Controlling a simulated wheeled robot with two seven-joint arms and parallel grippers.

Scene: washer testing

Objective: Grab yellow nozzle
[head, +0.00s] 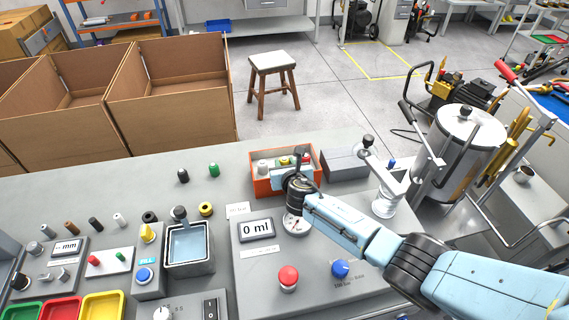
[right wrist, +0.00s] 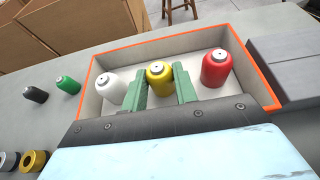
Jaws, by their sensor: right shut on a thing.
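The yellow nozzle (right wrist: 158,76) has a silver top and stands upright in an orange-rimmed box, between a white nozzle (right wrist: 112,89) and a red nozzle (right wrist: 216,68). My right gripper (right wrist: 160,82) reaches into the box with its green fingers on both sides of the yellow nozzle, shut on it. In the head view the right gripper (head: 287,171) is over the front of the orange box (head: 264,187), and the yellow nozzle (head: 284,160) shows just behind it, partly hidden. My left gripper is not in view.
A white dispenser (head: 386,196) stands further right. Black (head: 183,175) and green (head: 214,170) nozzles stand left of the box. A grey panel with a "0 ml" display (head: 257,229) lies below the arm.

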